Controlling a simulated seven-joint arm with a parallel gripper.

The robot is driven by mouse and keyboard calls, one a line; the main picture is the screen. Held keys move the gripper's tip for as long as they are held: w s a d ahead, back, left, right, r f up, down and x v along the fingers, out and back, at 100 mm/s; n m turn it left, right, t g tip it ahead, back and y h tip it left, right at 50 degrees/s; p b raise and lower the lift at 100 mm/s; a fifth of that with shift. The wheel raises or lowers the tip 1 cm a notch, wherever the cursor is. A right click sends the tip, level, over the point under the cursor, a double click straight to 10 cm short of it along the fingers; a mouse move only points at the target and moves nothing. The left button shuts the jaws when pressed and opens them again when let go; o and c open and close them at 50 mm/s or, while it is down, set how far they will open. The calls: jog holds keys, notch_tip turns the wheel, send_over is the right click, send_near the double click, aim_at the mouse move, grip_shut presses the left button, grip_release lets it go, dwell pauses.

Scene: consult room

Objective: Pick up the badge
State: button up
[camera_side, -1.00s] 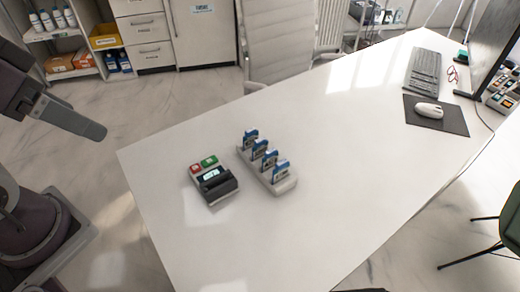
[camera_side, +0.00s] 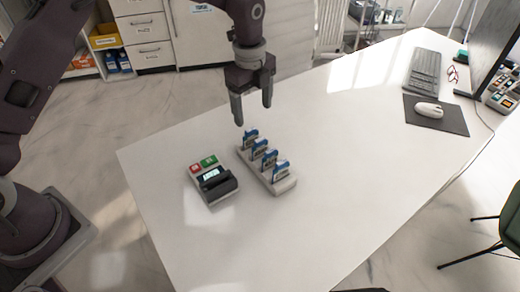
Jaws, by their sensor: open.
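Several blue-and-white badges stand upright in a row in a pale rack on the white desk; the nearest badge (camera_side: 281,171) is at the front right end and the farthest badge (camera_side: 251,136) at the back left end. The rack (camera_side: 287,186) sits left of the desk's middle. My gripper (camera_side: 252,115) points down with its fingers apart and nothing between them. In the picture it hangs just above the farthest badge, apart from it. I cannot tell its exact height over the desk.
A keyboard (camera_side: 424,70), a mouse (camera_side: 428,111) on a dark mat (camera_side: 449,122) and a monitor (camera_side: 491,50) stand at the far right. The desk (camera_side: 350,160) between is clear.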

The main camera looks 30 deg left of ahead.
aim_at(260, 140)
jog(key=shift+m, duration=0.8)
jog(key=f, duration=0.4)
jog(key=d+f, duration=0.1)
jog(key=f, duration=0.6)
jog(key=shift+w+d+f, duration=0.25)
jog(key=shift+d+f, duration=0.05)
jog(key=shift+d, duration=0.1)
jog(key=c, duration=1.4)
